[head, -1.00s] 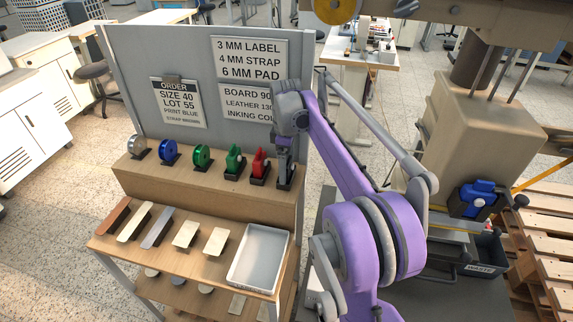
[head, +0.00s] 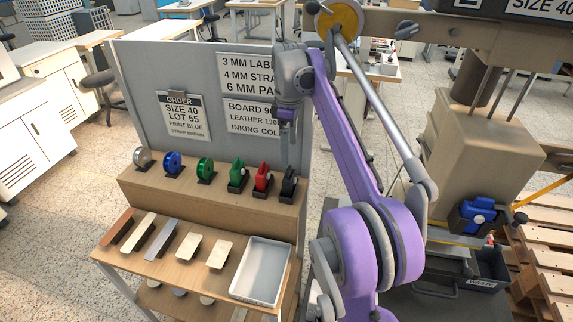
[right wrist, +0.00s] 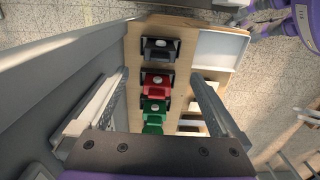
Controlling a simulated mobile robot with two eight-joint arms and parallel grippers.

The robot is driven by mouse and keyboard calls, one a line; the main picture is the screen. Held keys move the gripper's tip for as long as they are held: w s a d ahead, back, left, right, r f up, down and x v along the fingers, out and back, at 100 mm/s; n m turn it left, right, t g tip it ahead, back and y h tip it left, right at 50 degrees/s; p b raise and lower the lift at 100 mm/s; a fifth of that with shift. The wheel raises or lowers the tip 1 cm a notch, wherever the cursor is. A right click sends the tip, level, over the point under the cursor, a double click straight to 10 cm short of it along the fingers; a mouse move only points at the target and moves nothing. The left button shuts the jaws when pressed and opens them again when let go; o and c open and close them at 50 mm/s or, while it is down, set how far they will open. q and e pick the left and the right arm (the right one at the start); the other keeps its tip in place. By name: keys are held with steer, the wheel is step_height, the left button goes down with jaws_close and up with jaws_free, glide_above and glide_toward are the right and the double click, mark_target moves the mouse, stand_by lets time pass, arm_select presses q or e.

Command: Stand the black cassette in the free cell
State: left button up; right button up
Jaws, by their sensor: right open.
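The black cassette (head: 289,185) stands upright in a dark holder at the right end of the row on the wooden shelf. In the right wrist view it (right wrist: 160,47) is the far one in the row, ahead of the fingertips. My right gripper (head: 284,155) points down just above the black cassette, open and apart from it. In the right wrist view its two fingers (right wrist: 159,80) are spread wide with nothing held between them. My left gripper is out of view.
Red (head: 263,178) and green (head: 237,176) cassettes stand left of the black one. Green, blue and silver round reels continue the row. A grey board (head: 140,75) rises behind. A white tray (head: 283,262) and several flat strips lie on the lower shelf.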

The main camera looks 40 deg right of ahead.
steer(key=s+a+f+m+t, duration=0.2)
steer(key=s+a+f, duration=0.15)
steer(key=a, duration=0.35)
steer(key=s+a+f+m+t, duration=0.1)
steer(key=s+a+f+m, duration=0.15)
steer(key=s+a, duration=0.35)
steer(key=s+a+f+m+t, duration=0.2)
steer(key=s+a+f+m, duration=0.1)
steer(key=s+a+f, duration=0.6)
step_height(320, 180, down, 5)
steer(key=shift+s+a+r+t, duration=0.15)
steer(key=shift+s+t, duration=0.25)
steer(key=shift+s, duration=0.8)
